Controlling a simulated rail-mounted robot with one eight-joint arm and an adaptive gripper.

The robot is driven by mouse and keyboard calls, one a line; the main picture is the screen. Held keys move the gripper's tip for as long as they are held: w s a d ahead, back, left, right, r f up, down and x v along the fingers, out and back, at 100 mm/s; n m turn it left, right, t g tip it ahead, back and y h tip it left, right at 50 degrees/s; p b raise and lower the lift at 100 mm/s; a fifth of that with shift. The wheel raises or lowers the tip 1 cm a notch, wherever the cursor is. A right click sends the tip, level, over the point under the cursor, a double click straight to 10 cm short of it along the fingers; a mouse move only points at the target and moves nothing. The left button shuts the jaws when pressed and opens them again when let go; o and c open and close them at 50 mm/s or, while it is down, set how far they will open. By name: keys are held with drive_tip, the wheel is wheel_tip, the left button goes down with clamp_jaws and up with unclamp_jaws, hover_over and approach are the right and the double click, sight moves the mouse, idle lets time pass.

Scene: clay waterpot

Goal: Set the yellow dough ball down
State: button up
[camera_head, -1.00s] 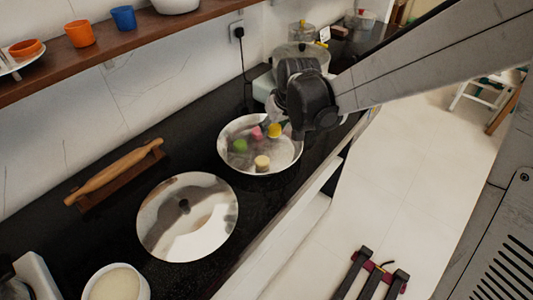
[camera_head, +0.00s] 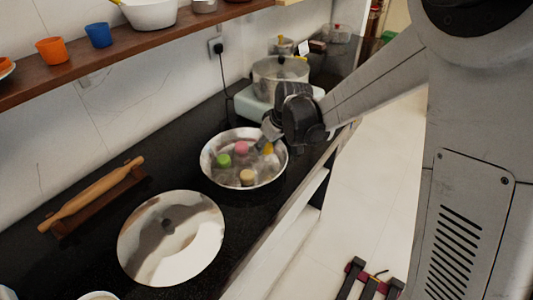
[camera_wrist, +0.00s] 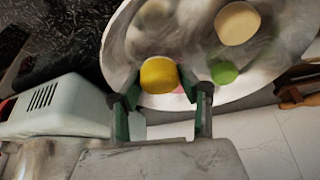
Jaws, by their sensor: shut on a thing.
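The yellow dough ball (camera_head: 268,148) is at the right side of a wide metal bowl (camera_head: 207,168), inside its rim. My gripper (camera_wrist: 159,92) is shut on the yellow dough ball (camera_wrist: 158,75), which sits between its two green-lined fingertips. In the head view my gripper (camera_head: 265,141) reaches down over the bowl's back right. Whether the ball touches the bowl's bottom I cannot tell. A pink ball (camera_head: 242,147), a green ball (camera_head: 224,160) and a cream ball (camera_head: 247,177) lie in the bowl. In the wrist view my gripper partly hides the pink one.
A round metal plate (camera_head: 140,240) lies in front of the bowl. A rolling pin (camera_head: 92,193) rests on a wooden stand at the left. A pot (camera_head: 280,72) on a pale stove (camera_head: 250,105) stands behind my gripper. The counter's front edge runs at the right.

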sight(267, 161)
drive_tip(key=shift+w+d+f, duration=0.1)
drive_tip(key=shift+d+f, duration=0.05)
drive_tip(key=shift+f+b, duration=0.3)
drive_tip(key=shift+f, duration=1.65)
drive_tip(key=shift+f, duration=0.1)
drive_tip(key=shift+f, duration=0.1)
drive_tip(key=o, duration=0.7)
